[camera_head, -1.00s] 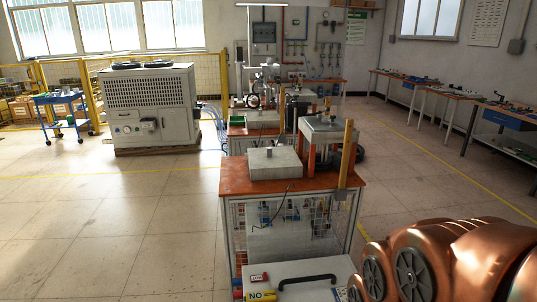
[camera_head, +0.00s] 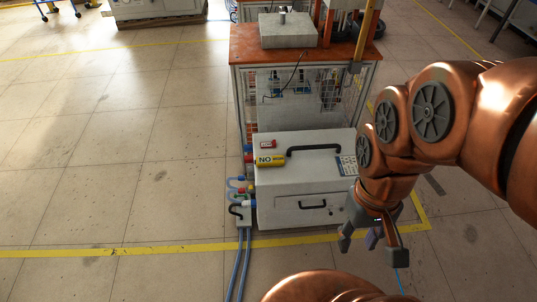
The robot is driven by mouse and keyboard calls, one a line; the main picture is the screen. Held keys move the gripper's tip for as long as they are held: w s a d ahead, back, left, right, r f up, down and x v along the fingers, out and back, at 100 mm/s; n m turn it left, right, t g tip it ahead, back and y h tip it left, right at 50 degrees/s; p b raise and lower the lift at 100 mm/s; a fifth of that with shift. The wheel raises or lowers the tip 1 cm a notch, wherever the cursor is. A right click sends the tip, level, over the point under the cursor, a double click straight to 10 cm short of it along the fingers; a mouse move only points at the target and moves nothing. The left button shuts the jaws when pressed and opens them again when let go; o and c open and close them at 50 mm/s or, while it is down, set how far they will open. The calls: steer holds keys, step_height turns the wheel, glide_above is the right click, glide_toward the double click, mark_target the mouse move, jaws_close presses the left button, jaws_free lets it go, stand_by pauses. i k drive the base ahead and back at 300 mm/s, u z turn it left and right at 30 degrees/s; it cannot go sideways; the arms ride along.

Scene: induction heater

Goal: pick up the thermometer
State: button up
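My gripper (camera_head: 371,243) hangs at the lower right, in front of the right side of a white box unit. Its fingers point down and are spread apart, with a small purple part showing between them. I cannot tell whether that part belongs to the gripper. I cannot make out a thermometer for certain. A yellow item marked "NO" (camera_head: 270,160) and a small red-and-white item (camera_head: 267,144) are on the left of the unit's top. My arm hides part of the unit's right side.
The white unit (camera_head: 290,190) has a black handle (camera_head: 314,149) on top and a keypad-like panel (camera_head: 347,166). Hoses (camera_head: 238,262) run from its left side. Behind it stands an orange-topped bench (camera_head: 244,46) with a grey block (camera_head: 287,32). Floor at left is clear.

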mark_target(277, 160)
steer(key=k, duration=0.35)
steer(key=u, duration=1.1)
steer(key=i, duration=1.45)
steer(key=z, duration=0.45)
